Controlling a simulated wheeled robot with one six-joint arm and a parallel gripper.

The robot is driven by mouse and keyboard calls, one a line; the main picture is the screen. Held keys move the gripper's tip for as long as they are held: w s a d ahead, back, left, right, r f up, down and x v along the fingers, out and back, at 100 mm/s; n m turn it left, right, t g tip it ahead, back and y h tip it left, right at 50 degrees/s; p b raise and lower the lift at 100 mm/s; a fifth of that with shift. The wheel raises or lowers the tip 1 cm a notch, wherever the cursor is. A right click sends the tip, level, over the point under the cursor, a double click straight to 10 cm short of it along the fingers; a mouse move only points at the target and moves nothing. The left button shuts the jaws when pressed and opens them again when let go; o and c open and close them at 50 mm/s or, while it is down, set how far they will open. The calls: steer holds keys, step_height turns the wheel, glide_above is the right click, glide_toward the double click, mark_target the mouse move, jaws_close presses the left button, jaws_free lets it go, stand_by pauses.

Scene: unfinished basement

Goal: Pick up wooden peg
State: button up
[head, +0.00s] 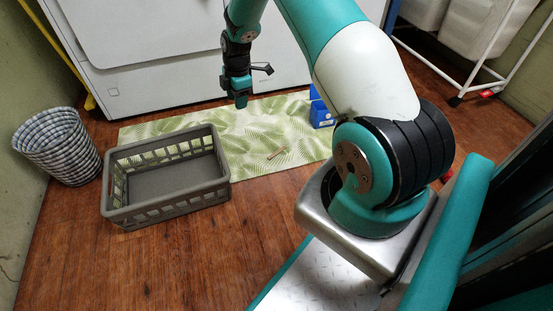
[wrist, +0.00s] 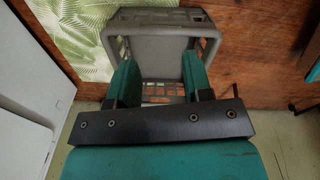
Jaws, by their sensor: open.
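The wooden peg (head: 276,154) is a small brown stick lying on the green leaf-patterned mat (head: 245,125), to the right of the grey crate. My gripper (head: 241,103) hangs above the mat's far part, up and to the left of the peg in the head view, with a clear distance between them. In the wrist view my gripper (wrist: 160,70) has its two teal fingers apart with nothing between them. The grey crate shows beyond the fingers there. I cannot see the peg in the wrist view.
The grey slatted crate (head: 217,187) stands empty on the wood floor, overlapping the mat's left part. A checked basket (head: 58,147) is further left. A blue bin (head: 320,114) stands on the mat's right part. A white cabinet (head: 150,90) borders the back. A white wheeled rack (head: 485,75) is right.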

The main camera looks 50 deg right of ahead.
steer(key=s+d+f+n+b, duration=0.1)
steer(key=s+d+f, duration=0.1)
steer(key=d+f, duration=0.45)
steer(key=s+d+f+n+b, duration=0.15)
steer(key=d+f, duration=0.25)
steer(key=f, duration=0.5)
steer(key=b, duration=0.6)
glide_above(270, 156)
steer(key=shift+g+h, duration=0.3)
steer(key=shift+h, duration=0.1)
steer(key=f, duration=1.1)
steer(key=shift+s+f, duration=0.3)
steer(key=shift+f, duration=0.05)
steer(key=f+b, duration=0.5)
steer(key=f, duration=0.1)
steer(key=shift+w+b, duration=0.2)
steer(key=shift+b, duration=0.2)
jaws_close()
